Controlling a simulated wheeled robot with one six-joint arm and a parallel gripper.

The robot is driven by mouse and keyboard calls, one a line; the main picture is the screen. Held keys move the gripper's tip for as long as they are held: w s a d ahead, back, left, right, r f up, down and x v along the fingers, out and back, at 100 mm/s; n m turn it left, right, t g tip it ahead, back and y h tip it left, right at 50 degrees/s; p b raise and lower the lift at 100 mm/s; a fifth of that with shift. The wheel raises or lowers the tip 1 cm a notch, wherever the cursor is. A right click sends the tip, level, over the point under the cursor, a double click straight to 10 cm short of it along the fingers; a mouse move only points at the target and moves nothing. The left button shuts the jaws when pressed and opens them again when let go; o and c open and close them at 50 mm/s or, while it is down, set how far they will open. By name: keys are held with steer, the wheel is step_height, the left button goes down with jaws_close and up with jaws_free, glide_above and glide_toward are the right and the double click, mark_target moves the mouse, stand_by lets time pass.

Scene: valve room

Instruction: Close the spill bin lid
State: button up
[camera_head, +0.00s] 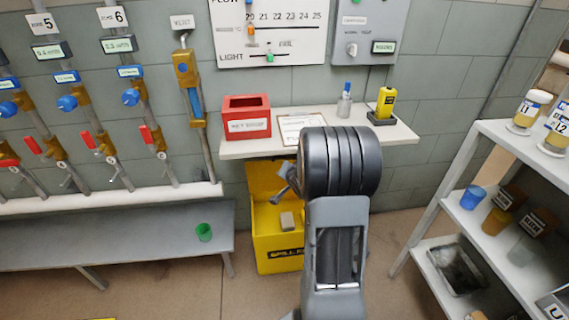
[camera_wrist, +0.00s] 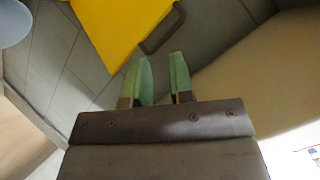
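The yellow spill bin (camera_head: 264,247) stands on the floor under the wall shelf, with its lid (camera_head: 262,178) raised at the back. A greyish block (camera_head: 287,220) shows at its open top. My arm hides the bin's right side. In the wrist view the yellow lid (camera_wrist: 118,28) fills the top middle, with a dark loop handle (camera_wrist: 165,30) at its right edge. My gripper (camera_wrist: 159,75) has two green fingers with a gap between them and nothing visible in it. The fingertips appear just below the handle; contact cannot be told.
The shelf (camera_head: 402,132) above the bin holds a red box (camera_head: 246,117), a clipboard (camera_head: 300,127) and a yellow device (camera_head: 386,102). A white rack (camera_head: 490,215) stands right. Some floor is clear.

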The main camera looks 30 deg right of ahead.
steer(key=d+f+m+t+y+b, duration=0.3)
steer(key=d+f+m+t, duration=0.3)
steer(key=t, duration=0.2)
steer(key=w, duration=0.4)
steer(key=w+r+b, duration=0.1)
steer(key=w, duration=0.3)
steer(key=w+d+r+b, duration=0.1)
steer(key=w, duration=0.3)
steer(key=shift+w, duration=0.4)
steer(key=shift+a, duration=0.1)
jaws_close()
